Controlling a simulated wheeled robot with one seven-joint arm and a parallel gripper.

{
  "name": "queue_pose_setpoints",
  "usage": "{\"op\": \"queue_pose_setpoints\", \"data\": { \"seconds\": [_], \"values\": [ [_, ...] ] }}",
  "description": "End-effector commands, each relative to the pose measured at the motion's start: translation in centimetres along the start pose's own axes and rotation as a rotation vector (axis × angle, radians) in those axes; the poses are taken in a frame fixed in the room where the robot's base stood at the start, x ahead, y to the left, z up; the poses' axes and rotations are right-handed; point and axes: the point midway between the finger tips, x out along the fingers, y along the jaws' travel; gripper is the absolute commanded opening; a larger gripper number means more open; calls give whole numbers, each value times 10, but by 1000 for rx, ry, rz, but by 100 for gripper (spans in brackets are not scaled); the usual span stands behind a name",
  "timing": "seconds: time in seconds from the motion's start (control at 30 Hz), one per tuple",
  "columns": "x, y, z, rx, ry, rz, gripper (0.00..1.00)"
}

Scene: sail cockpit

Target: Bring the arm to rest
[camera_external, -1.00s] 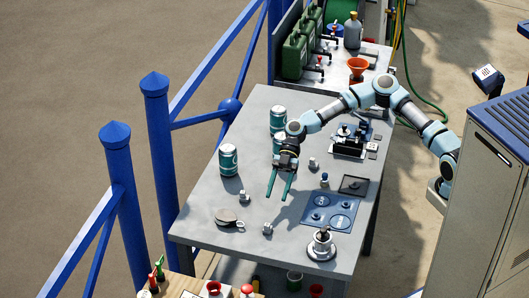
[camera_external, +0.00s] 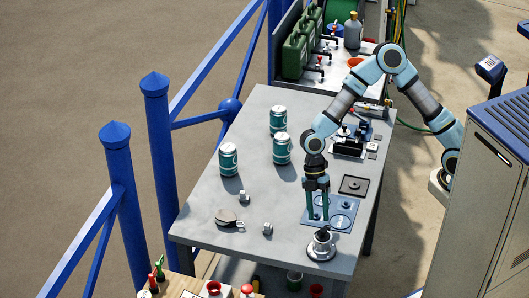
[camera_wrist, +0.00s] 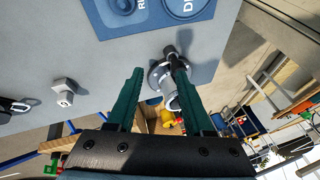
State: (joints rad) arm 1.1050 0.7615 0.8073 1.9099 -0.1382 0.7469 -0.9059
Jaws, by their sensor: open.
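My gripper (camera_external: 317,206) is open and empty, pointing down over the right part of the grey table, above the blue mat (camera_external: 343,221) and just behind the silver winch-like fitting (camera_external: 321,246). In the wrist view my gripper (camera_wrist: 153,95) shows two green fingers spread apart. The silver fitting (camera_wrist: 164,76) with its dark handle lies beyond the fingertips, partly hidden by the right finger. The arm rises from its base at the right and bends over the table.
Three teal cans, one of them a front can (camera_external: 228,160), stand at the table's left and back. Small metal blocks (camera_external: 243,197) and a pulley (camera_external: 227,217) lie at the front left. A black device (camera_external: 350,143) sits at the back right. The table's middle is clear.

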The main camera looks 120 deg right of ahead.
Motion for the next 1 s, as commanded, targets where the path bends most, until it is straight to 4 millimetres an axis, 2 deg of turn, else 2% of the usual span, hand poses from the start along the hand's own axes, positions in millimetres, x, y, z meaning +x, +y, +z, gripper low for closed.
{"op": "queue_pose_setpoints", "data": {
  "seconds": [0.03,0.27,0.47,0.7,0.8,1.0],
  "values": [
    [4,-11,-1,4,-49,33,52],
    [7,-54,4,101,-181,194,52],
    [17,-105,24,271,-215,308,52],
    [18,-161,53,501,-144,419,52],
    [19,-176,62,572,-108,436,52],
    [19,-188,69,636,-73,444,52]
  ]
}}
